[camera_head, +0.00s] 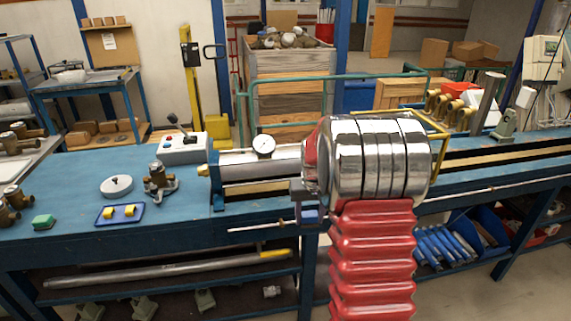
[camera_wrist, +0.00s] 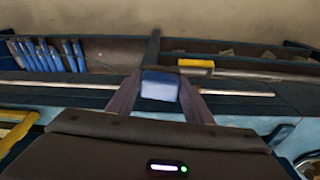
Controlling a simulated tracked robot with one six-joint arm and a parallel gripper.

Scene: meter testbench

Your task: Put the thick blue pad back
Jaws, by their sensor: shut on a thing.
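The thick blue pad (camera_wrist: 160,86) is a small blue block in the wrist view. It sits between the two dark fingers of my gripper (camera_wrist: 160,92), which is shut on it. The pad and fingers appear over the front part of the blue bench, with the lower shelf behind them. Whether the pad touches the bench cannot be told.
A thin rod (camera_head: 265,228) runs along the front. Blue tubes (camera_head: 445,247) lie below.

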